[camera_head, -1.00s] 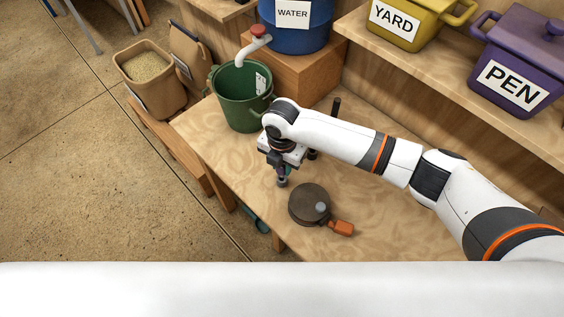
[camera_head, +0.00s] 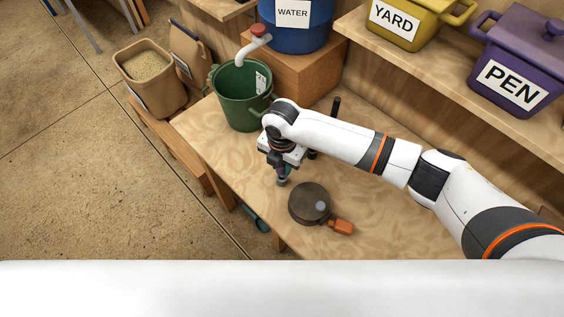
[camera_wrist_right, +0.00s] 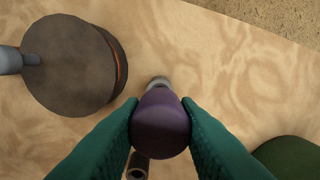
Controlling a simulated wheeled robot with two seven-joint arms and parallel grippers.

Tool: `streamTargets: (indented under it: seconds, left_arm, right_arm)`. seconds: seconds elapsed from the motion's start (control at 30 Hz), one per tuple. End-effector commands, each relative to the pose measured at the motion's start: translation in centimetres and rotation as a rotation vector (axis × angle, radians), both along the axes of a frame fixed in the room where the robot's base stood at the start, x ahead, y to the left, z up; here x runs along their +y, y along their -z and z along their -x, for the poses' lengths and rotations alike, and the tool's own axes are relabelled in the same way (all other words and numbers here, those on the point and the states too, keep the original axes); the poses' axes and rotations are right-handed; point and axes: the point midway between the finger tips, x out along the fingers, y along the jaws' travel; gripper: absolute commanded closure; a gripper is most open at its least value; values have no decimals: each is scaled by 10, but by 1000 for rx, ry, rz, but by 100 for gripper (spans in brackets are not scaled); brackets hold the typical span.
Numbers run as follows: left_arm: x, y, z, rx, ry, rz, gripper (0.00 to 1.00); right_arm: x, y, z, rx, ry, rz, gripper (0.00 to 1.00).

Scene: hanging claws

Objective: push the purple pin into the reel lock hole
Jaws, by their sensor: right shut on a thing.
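My right gripper (camera_head: 282,172) is shut on the purple pin (camera_wrist_right: 160,122), whose rounded purple head sits between the two green fingertips (camera_wrist_right: 160,127) in the right wrist view. A grey tip (camera_wrist_right: 158,82) shows just beyond the pin head. The gripper is above the workbench, to the left of the reel (camera_head: 309,203). The reel is a dark round disc with a grey knob and an orange handle (camera_head: 341,227). It also shows at the upper left of the right wrist view (camera_wrist_right: 70,62), apart from the pin. I cannot make out the lock hole. My left gripper is not in view.
A green bucket (camera_head: 240,95) stands on the bench (camera_head: 390,215) behind the gripper, under a white spout. A dark upright post (camera_head: 336,107) stands behind my right arm. A blue water barrel (camera_head: 293,35) and yellow and purple bins are at the back. Bench right of the reel is clear.

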Motion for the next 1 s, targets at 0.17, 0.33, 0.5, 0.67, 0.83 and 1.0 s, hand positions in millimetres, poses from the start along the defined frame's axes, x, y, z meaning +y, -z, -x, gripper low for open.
streamTargets:
  seconds: [0.17, 0.33, 0.5, 0.67, 0.83, 1.0]
  left_arm:
    - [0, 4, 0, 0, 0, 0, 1]
    - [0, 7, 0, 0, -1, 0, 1]
    - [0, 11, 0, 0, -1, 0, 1]
    - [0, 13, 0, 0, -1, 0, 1]
    - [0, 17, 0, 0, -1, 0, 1]
    - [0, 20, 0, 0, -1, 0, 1]
  right_arm:
    - [0, 7, 0, 0, 0, 0, 100]
    - [0, 12, 0, 0, 0, 0, 100]
    - [0, 17, 0, 0, 0, -1, 100]
    - [0, 22, 0, 0, 0, 0, 100]
    - [0, 27, 0, 0, -1, 0, 100]
    - [0, 32, 0, 0, 0, 0, 100]
